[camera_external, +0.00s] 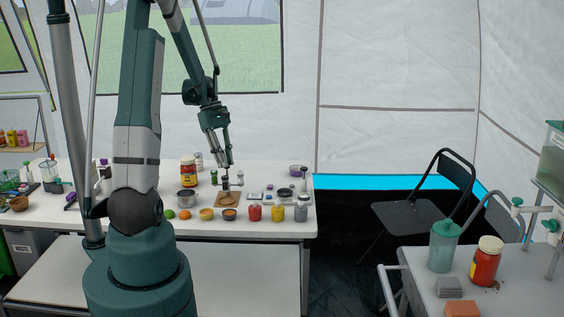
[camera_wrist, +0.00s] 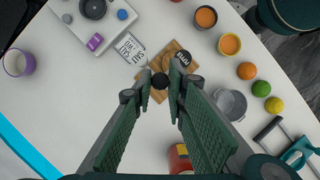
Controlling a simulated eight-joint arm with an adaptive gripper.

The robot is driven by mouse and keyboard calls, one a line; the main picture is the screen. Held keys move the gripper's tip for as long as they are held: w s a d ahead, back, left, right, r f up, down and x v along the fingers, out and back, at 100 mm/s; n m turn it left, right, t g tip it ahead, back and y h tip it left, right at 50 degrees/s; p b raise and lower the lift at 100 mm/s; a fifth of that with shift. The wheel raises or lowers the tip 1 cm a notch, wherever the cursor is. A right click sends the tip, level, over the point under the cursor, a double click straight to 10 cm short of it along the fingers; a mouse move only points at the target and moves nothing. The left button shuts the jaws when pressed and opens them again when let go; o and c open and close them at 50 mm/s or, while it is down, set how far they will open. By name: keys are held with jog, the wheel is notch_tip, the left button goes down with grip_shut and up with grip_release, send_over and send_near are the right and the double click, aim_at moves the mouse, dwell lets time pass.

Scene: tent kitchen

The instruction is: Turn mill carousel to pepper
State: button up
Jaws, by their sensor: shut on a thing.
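The mill carousel stands on a wooden board (camera_external: 229,199) on the white table, below my gripper (camera_external: 227,165). Small dark upright parts (camera_external: 239,180) stand on it. In the wrist view the wooden board (camera_wrist: 171,47) shows under the fingers, with a dark labelled top (camera_wrist: 183,57) at its right; the lettering is too small to read surely. My gripper (camera_wrist: 160,73) is shut on a round black knob (camera_wrist: 160,81) between its fingertips. The fingers hide part of the carousel, and I cannot tell which mill is at the front.
A white lettered card (camera_wrist: 130,47) lies beside the board. A metal pot (camera_external: 187,198), a red jar (camera_external: 188,171), fruit and several small jars, including a red one (camera_external: 255,213), stand close around. Bare tabletop (camera_wrist: 80,110) shows left of the fingers in the wrist view.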

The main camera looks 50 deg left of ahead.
jog(key=o, duration=0.9)
jog(key=shift+r, duration=0.1)
jog(key=shift+v, duration=5.9)
